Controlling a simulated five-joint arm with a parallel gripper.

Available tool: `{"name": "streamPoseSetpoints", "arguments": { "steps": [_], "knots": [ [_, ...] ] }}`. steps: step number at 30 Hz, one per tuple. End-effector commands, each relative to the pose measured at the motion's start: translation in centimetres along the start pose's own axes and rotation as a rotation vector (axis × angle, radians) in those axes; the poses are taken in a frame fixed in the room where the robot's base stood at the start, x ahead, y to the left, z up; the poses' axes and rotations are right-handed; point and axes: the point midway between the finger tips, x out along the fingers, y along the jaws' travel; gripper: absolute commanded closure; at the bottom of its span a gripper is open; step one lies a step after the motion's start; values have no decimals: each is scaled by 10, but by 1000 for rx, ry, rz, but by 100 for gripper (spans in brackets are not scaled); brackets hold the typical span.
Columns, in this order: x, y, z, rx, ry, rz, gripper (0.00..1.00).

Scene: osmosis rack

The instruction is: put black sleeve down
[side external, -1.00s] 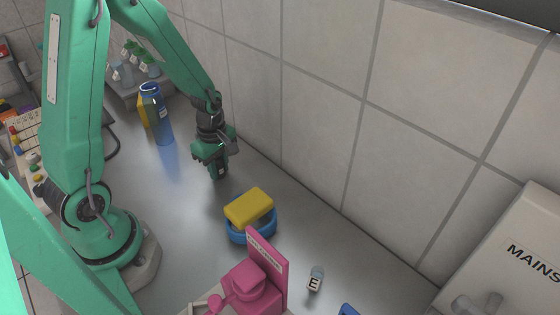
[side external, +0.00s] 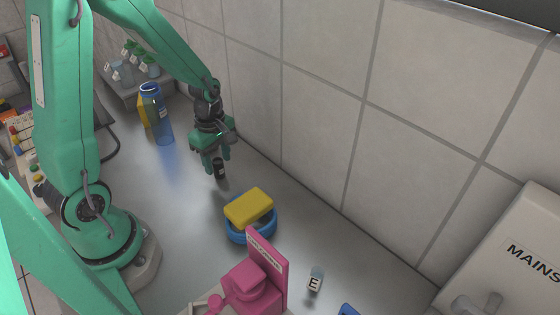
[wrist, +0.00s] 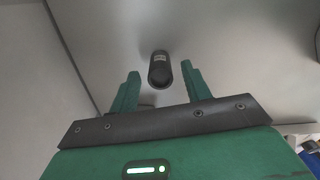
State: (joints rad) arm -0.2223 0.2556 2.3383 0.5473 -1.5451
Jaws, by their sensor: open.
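The black sleeve (side external: 219,168) stands on the grey bench just below my gripper in the side view. In the wrist view the sleeve (wrist: 160,70) is a short black cylinder with a small pale label, lying beyond and between the two green fingertips. My gripper (side external: 217,157) is open, its fingers spread apart and raised off the sleeve. In the wrist view my gripper (wrist: 160,76) shows a clear gap on both sides of the sleeve.
A yellow sponge (side external: 249,207) rests on a blue dish (side external: 252,235) in front of the sleeve. A pink stand (side external: 265,275) and a small vial marked E (side external: 315,281) are nearer. A blue bottle (side external: 156,115) stands behind left. The tiled wall (side external: 320,120) is close on the right.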

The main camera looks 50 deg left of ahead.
Motion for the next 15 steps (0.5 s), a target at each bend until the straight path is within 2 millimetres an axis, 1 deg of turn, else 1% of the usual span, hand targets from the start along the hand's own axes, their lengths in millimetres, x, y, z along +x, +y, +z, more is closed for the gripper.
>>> {"name": "streamPoseSetpoints", "arguments": {
  "steps": [1,15],
  "knots": [
    [-7,1,0,0,0,5,52],
    [-69,0,0,0,0,3,52]
  ]
}}
